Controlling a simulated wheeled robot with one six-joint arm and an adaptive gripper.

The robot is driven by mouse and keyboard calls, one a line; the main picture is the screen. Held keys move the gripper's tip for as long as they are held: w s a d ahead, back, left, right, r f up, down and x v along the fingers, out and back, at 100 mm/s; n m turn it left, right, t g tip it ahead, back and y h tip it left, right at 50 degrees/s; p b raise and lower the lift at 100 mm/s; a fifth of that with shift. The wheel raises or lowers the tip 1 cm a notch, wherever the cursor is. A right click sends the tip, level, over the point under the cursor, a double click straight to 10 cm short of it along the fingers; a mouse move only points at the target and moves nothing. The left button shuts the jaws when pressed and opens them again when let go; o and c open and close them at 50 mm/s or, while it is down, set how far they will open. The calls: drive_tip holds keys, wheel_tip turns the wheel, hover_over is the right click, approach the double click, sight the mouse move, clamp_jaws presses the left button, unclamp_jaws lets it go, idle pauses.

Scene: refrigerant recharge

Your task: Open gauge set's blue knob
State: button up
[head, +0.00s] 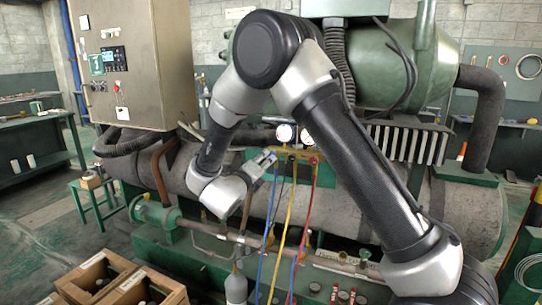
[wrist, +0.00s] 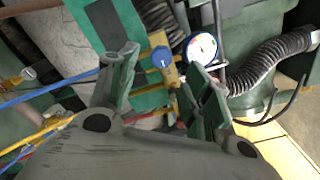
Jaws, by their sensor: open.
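The gauge set's brass manifold (head: 297,155) stands upright in front of the green machine, with two round gauges on top. The blue knob (wrist: 161,57) shows in the wrist view, between and beyond my fingertips. It cannot be made out clearly in the head view, where my gripper is in front of that side. One gauge (wrist: 202,46) is right of the knob in the wrist view. The red knob (head: 314,160) is at the manifold's right end. My gripper (wrist: 165,64) is open, its fingers on either side of the blue knob, with no contact visible.
Blue (head: 269,220), yellow (head: 287,225) and red (head: 306,215) hoses hang below the manifold. A grey cylinder (head: 236,287) stands below. A corrugated black hose (wrist: 270,62) lies right in the wrist view. Open wooden crates (head: 95,275) are at lower left.

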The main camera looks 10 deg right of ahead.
drive_tip(key=x, duration=0.8)
drive_tip(key=shift+s, duration=0.1)
drive_tip(key=c, duration=1.1)
